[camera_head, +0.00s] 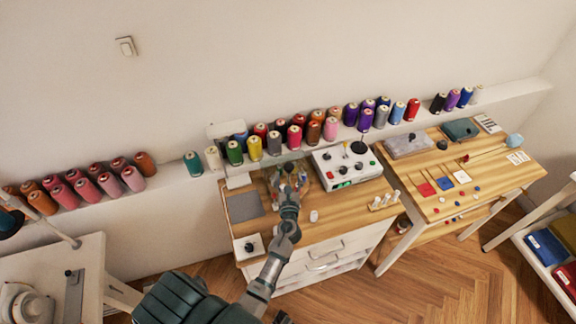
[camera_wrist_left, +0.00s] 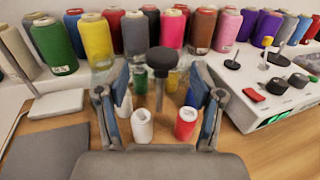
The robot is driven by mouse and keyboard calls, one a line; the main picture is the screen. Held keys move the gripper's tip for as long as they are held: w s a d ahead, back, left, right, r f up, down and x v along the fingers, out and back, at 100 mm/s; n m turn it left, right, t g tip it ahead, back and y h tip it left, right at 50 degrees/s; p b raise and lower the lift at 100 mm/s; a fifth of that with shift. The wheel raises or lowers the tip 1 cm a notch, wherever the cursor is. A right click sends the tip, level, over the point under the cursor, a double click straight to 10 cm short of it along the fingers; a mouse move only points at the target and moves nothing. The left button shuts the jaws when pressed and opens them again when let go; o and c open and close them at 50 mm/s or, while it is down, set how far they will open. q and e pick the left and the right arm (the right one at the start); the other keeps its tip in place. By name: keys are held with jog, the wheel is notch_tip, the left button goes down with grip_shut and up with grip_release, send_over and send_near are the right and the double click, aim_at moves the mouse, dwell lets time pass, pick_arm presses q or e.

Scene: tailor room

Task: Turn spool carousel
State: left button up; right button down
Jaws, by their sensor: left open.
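The spool carousel shows in the left wrist view as a dark round knob (camera_wrist_left: 163,58) on a thin post, with small spools standing around it. A white spool (camera_wrist_left: 142,126) and a red spool (camera_wrist_left: 186,124) are nearest, and a green one (camera_wrist_left: 140,80) is behind. In the head view the carousel is mostly hidden by my left gripper (camera_head: 290,182). In the left wrist view this gripper (camera_wrist_left: 159,88) is open, one finger on each side of the post and knob. No contact with the knob is visible. My right gripper is not in view.
A white control box (camera_head: 345,167) with knobs stands right of the carousel. Large thread spools line the wall ledge (camera_head: 170,183) behind. A grey mat (camera_head: 243,207) and a small white box (camera_head: 249,247) lie to the left. A second wooden table (camera_head: 490,178) stands at right.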

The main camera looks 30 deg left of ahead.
aim_at(289, 171)
pick_arm(q)
jog(key=x, duration=0.4)
jog(key=shift+w+r, duration=0.1)
jog(key=shift+w, duration=0.4)
jog(key=shift+w+a, duration=0.15)
jog(key=shift+a, duration=0.05)
jog(key=shift+a, duration=0.1)
